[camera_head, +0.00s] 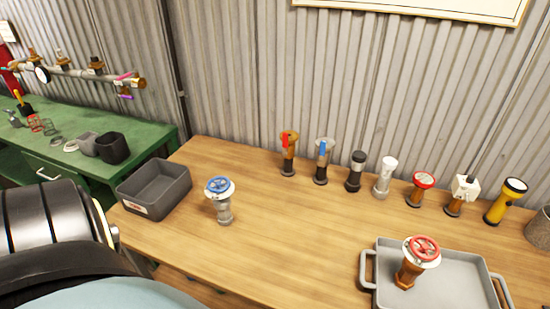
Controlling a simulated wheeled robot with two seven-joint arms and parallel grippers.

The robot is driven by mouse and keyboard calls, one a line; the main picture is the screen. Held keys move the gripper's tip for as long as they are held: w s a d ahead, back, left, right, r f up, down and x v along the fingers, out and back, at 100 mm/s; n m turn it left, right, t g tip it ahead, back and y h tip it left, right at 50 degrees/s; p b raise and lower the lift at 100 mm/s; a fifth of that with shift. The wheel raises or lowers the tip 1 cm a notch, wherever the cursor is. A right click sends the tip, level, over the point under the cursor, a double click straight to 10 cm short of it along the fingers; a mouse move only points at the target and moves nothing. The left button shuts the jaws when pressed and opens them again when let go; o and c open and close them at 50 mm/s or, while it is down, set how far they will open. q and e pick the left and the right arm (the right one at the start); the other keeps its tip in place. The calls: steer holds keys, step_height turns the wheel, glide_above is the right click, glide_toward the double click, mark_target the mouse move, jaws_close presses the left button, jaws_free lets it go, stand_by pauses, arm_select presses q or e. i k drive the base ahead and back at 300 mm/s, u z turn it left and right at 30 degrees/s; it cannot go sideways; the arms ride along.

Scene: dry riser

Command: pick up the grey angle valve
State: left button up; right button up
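A grey-bodied valve with a blue handwheel (221,203) stands upright on the wooden table, left of centre and just right of a dark grey bin. It looks like the grey angle valve. A brass valve with a red handwheel (411,268) stands in the grey tray (455,284) at the lower right. Neither of my grippers is in view, and nothing touches the grey valve.
A dark grey open bin (152,190) sits at the table's left end. Along the back stand several fittings, including a red-lever valve (289,155), a blue-lever valve (322,163) and a yellow flashlight (503,203). The wooden table's middle is clear. A green workbench (55,172) is further left.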

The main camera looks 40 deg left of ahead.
mark_target(222, 202)
steer(key=z, duration=1.35)
steer(key=k, duration=1.35)
steer(key=u, duration=2.2)
steer(key=i, duration=0.5)
steer(key=z, duration=0.05)
